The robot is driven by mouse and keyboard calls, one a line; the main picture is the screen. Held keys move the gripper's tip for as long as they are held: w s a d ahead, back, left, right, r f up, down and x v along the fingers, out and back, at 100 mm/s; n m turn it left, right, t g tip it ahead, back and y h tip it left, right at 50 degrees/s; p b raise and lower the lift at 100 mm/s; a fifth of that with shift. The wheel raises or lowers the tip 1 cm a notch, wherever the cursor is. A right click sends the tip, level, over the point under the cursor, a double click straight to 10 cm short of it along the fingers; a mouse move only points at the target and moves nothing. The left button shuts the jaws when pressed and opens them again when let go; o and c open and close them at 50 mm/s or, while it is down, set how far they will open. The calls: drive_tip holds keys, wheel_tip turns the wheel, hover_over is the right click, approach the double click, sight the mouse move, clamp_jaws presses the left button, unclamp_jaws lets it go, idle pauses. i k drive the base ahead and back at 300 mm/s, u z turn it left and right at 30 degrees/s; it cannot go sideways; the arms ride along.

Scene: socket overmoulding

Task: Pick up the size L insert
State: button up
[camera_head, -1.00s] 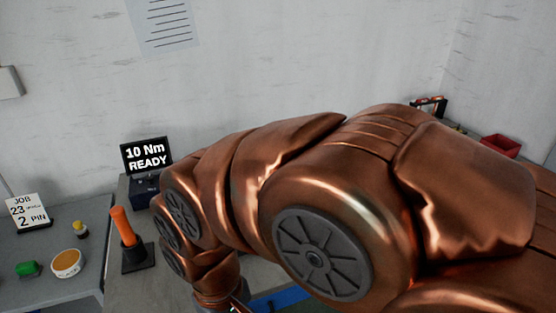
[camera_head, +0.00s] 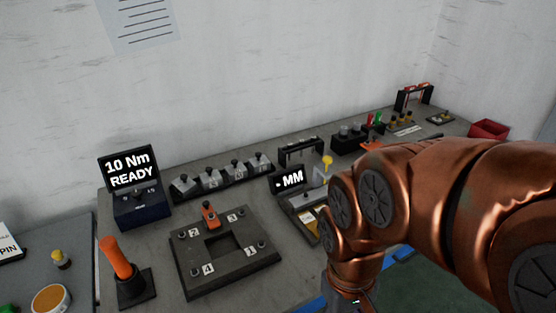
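I cannot make out which part is the size L insert; no L mark is readable. Candidates are small dark-topped parts (camera_head: 238,165) in a labelled rack along the back of the bench, and small grey parts (camera_head: 357,129) in a black block further right. My copper arm (camera_head: 425,195) reaches in from the right. Its wrist bends down over the front edge of the bench, and the gripper fingers are below the bottom of the picture. I cannot see whether they hold anything.
A dark fixture plate (camera_head: 225,283) with numbered corners and a square opening lies on the bench. An orange-handled tool (camera_head: 116,258) stands at its left, near the "10 Nm READY" display (camera_head: 128,172). An "MM" gauge (camera_head: 290,180) is beside my arm. A red bin (camera_head: 488,130) is far right.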

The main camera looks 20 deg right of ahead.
sight(259, 163)
drive_tip(key=u, duration=2.55)
drive_tip(key=k, duration=1.2)
drive_tip(key=z, duration=1.35)
drive_tip(key=i, duration=1)
